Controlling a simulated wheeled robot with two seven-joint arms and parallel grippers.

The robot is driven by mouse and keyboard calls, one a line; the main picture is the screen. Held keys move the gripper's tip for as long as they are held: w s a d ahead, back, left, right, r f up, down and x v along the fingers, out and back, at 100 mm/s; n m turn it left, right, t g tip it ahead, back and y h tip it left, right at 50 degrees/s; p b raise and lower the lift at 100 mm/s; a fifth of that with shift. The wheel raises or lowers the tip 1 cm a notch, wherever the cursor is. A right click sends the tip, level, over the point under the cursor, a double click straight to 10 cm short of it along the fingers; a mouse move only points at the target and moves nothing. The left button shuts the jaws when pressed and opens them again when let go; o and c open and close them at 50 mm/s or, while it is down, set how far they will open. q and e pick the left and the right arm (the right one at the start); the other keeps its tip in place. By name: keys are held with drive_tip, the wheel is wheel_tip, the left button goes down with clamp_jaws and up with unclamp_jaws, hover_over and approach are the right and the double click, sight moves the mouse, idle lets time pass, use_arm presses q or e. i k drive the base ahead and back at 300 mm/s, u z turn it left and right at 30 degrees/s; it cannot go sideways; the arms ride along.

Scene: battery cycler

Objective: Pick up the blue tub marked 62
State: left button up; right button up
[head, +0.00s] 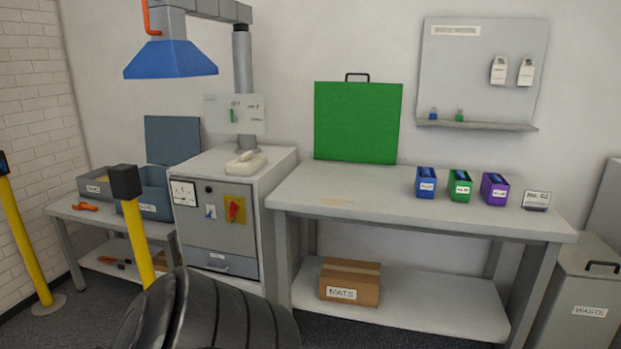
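A small blue tub (425,183) stands upright on the right-hand workbench (330,203). It is the leftmost of three similar tubs in a row. It has a white label on its front, but the marking is too small to read. Neither of my grippers shows in the head view, and nothing touches the tub.
A green tub (460,186) and a purple tub (494,189) stand right of the blue one, then a small sign (536,201). A green panel (357,122) stands at the bench's back. The bench's left part is clear. Yellow posts (139,243) stand at left.

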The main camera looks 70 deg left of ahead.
sight(425, 188)
drive_tip(key=u, duration=1.95)
drive_tip(key=i, duration=1.7)
